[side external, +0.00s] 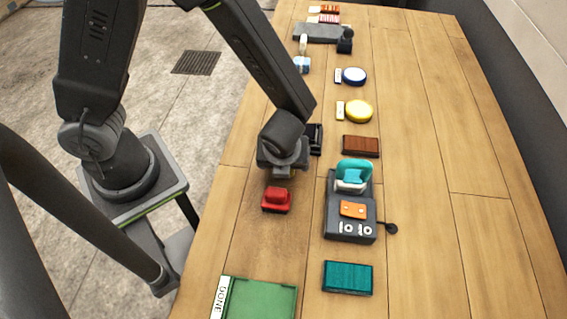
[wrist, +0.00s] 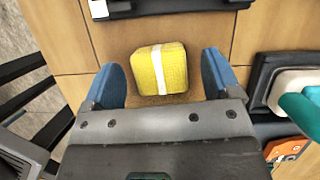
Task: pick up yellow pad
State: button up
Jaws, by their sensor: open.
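The yellow pad (wrist: 172,66), a small rounded block with a white band across it, lies on the wooden table in the wrist view. My gripper (wrist: 161,72) is open, with one blue finger on each side of the pad in that view and gaps to both. Whether the fingertips are down at the pad's height cannot be told. In the side view my gripper (side external: 282,172) points down over the table behind a red block (side external: 277,199), and the pad is hidden by the arm.
A black holder (side external: 315,138) stands just beyond my gripper. A green DONE tray (side external: 260,300) is at the front.

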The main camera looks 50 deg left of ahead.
jog(key=shift+a+f, duration=0.1)
jog(key=shift+f, duration=0.25)
jog(key=shift+c, duration=0.3)
jog(key=c, duration=0.9)
jog(key=shift+r, duration=0.15)
jog(key=shift+c, duration=0.2)
jog(key=shift+w+r, duration=0.1)
jog(key=shift+r, duration=0.5)
notch_tip(320, 180, up, 3)
jog(key=shift+f, duration=0.2)
jog(key=s+a+r, duration=0.1)
jog(key=a+r, duration=0.6)
jog(key=a, duration=0.4)
jog(key=shift+a, duration=0.3)
jog(key=shift+s, duration=0.1)
